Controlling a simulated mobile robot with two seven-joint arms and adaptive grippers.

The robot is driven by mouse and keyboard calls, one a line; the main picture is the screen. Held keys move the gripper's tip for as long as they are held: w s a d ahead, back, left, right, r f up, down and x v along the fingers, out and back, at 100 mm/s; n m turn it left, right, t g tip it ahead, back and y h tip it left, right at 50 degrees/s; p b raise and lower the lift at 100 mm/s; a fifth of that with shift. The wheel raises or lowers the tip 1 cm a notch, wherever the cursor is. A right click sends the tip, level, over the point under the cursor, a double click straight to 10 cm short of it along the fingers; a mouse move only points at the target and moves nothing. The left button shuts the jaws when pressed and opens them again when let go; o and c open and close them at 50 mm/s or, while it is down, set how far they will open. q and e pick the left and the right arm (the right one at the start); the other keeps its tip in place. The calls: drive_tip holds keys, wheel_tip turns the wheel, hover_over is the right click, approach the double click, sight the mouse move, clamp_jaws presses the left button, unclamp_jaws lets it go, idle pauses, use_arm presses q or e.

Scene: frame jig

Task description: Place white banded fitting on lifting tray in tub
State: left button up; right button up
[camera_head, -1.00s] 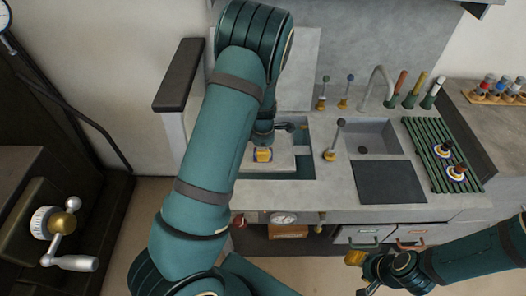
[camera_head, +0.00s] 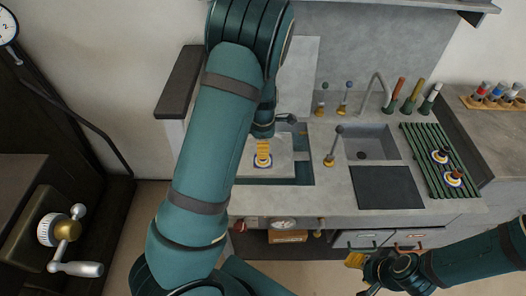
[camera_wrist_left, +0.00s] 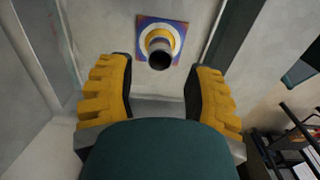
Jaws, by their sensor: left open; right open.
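The white banded fitting (camera_wrist_left: 159,46) shows in the left wrist view as a pale ring with a yellow band around a dark stem. It stands on a small blue-and-orange square mark on the pale lifting tray (camera_head: 283,158) in the tub (camera_head: 303,172). In the head view, the fitting (camera_head: 262,162) is partly hidden under my left gripper (camera_head: 263,149). The left gripper also shows in the wrist view (camera_wrist_left: 160,92); its yellow fingers are spread and empty, with the fitting beyond their tips. My right gripper (camera_head: 360,272) is open, low in front of the counter.
Two more dark-topped fittings (camera_head: 453,178) stand on the green slatted rack (camera_head: 428,160) at right. Upright levers (camera_head: 335,147), a sink (camera_head: 372,142) and a faucet stand right of the tub. A dark mat (camera_head: 387,188) lies clear. A dark armrest-like bar (camera_head: 181,80) is at left.

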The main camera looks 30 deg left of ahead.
use_arm(q)
wheel_tip(320, 180, up, 6)
drive_tip(key=shift+f+p, duration=0.1)
drive_tip(key=shift+p, duration=0.5)
